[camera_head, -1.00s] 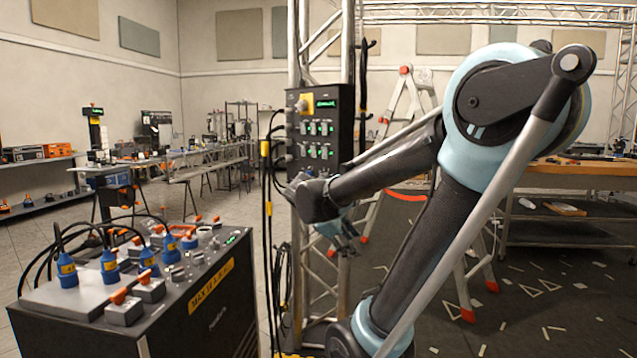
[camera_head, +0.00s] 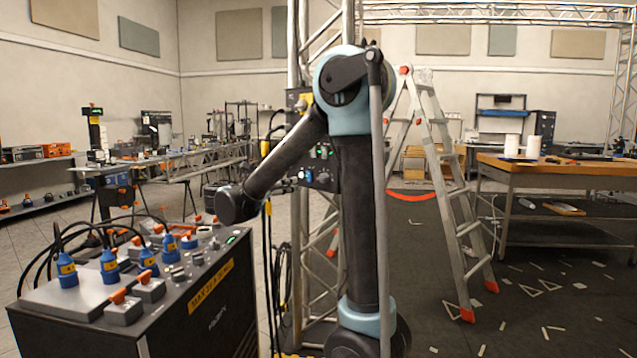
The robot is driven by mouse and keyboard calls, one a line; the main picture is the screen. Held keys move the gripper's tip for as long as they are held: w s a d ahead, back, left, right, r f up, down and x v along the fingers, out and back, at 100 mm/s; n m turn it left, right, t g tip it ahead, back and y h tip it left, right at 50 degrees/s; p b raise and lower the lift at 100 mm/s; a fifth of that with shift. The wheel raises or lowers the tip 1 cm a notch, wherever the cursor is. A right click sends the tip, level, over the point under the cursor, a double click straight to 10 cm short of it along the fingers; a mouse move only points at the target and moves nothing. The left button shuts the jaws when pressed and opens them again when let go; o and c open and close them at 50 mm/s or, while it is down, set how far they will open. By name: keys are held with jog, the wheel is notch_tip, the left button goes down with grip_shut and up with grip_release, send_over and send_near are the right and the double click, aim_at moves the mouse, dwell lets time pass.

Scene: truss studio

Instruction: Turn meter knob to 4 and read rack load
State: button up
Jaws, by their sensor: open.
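The black power rack (camera_head: 215,320) stands at front left, with a yellow label on its side. Its top carries blue plugs, grey blocks with orange levers and several small grey knobs (camera_head: 197,258). A small green display (camera_head: 232,239) sits near its back right corner; its reading is too small to make out. I cannot tell which knob is the meter knob, or its setting. My forearm reaches down left, its dark end (camera_head: 238,204) appearing over the rack's back right corner in the picture. My gripper is hidden behind it, so I cannot see the jaws or any contact.
A stepladder (camera_head: 440,190) with orange feet stands right of my arm. A wooden workbench (camera_head: 560,170) is at right. Dark floor with pale scraps lies between.

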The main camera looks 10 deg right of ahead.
aim_at(320, 178)
jog(key=x, duration=1.7)
jog(key=shift+d, duration=0.15)
jog(key=c, duration=1)
